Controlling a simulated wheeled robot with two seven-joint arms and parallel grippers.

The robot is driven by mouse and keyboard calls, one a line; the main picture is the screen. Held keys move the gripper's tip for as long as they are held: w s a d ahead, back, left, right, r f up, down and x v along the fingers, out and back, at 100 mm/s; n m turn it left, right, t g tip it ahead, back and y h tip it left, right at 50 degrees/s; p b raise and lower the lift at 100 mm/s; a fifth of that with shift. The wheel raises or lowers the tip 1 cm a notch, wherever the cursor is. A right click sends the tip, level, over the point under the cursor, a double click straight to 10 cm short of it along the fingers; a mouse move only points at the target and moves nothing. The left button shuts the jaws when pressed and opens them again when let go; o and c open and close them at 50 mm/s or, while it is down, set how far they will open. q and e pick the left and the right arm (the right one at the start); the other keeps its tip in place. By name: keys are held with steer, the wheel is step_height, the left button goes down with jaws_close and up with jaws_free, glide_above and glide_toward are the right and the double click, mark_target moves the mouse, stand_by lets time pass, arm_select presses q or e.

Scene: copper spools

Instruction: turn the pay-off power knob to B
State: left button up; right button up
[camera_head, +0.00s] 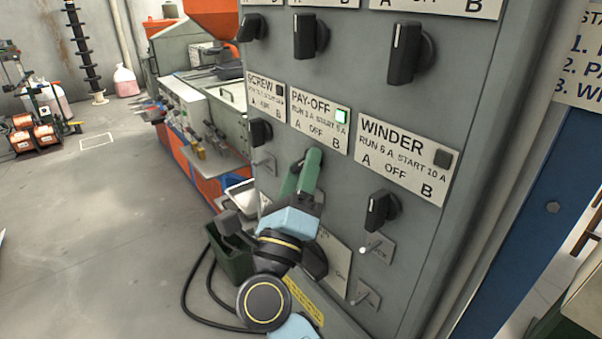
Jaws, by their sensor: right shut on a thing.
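The pay-off label plate (320,122) is on the grey cabinet face, marked A, OFF and B, with a lit green lamp (342,116) at its upper right. My right gripper (302,170) comes up from below, its green fingers shut on the pay-off power knob below this plate. The fingers cover nearly all of the knob, so its pointer and setting cannot be read. My left gripper is not in view.
The screw knob (260,132) is just left of the gripper and the winder knob (378,212) to its right, under the winder plate (403,160). More black knobs, such as the upper middle one (307,37), sit above. A small toggle (371,247) is below the winder knob.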

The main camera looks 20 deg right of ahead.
steer(key=o, duration=1)
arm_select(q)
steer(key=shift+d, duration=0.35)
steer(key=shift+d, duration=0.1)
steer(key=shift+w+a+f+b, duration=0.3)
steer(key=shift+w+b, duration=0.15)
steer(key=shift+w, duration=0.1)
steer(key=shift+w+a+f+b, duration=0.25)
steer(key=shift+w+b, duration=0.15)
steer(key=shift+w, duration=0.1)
arm_select(e)
steer(key=v, duration=1.3)
steer(key=shift+s+a+f, duration=0.1)
steer(key=shift+f, duration=0.05)
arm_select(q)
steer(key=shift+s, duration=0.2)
